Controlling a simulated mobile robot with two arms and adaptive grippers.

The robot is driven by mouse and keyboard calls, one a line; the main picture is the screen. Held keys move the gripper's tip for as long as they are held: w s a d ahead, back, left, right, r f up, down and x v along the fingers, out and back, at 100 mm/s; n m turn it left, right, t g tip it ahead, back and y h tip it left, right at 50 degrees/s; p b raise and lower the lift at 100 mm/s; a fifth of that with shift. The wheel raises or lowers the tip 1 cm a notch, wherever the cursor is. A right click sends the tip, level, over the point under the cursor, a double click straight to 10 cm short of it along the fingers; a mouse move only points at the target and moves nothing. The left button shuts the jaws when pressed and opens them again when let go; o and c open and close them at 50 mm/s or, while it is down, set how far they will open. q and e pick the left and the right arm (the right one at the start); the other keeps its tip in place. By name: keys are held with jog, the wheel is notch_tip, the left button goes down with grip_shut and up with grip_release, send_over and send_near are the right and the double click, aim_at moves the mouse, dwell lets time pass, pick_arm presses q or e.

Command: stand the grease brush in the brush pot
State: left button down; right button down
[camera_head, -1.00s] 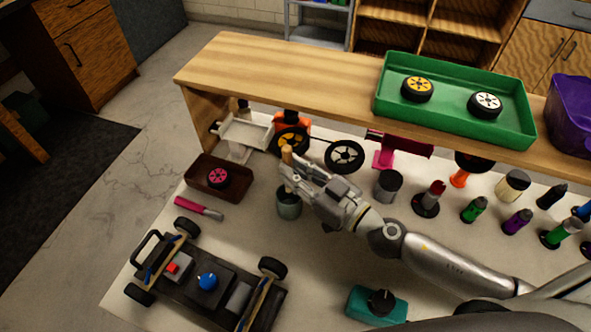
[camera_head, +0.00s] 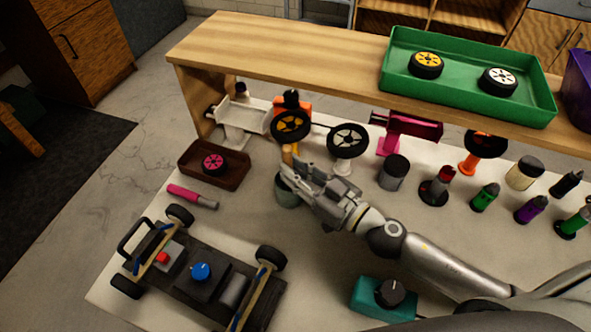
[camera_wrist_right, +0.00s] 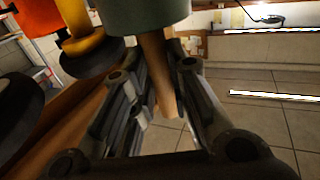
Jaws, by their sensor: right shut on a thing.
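My right gripper (camera_head: 292,172) is shut on the wooden handle of the grease brush (camera_head: 289,154), just above the grey-green brush pot (camera_head: 288,196). In the right wrist view the handle (camera_wrist_right: 158,75) runs between the fingers, and the brush pot (camera_wrist_right: 147,14) is right beside it at the top of the picture. The handle goes out of sight at the pot's rim, so the bristles are hidden. I cannot tell whether the brush touches the pot's floor. The brush looks close to upright. My left gripper is not in view.
A wooden shelf (camera_head: 280,52) with a green tray (camera_head: 470,97) overhangs the back. Wheels on stands (camera_head: 347,141) are close behind the gripper. A brown tray (camera_head: 232,178), pink-handled tool (camera_head: 190,196) and car chassis (camera_head: 205,287) are left. Several bottles (camera_head: 486,196) stand right.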

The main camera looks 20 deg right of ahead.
jog(key=c, duration=1.3)
grip_release()
jog(key=v, duration=1.2)
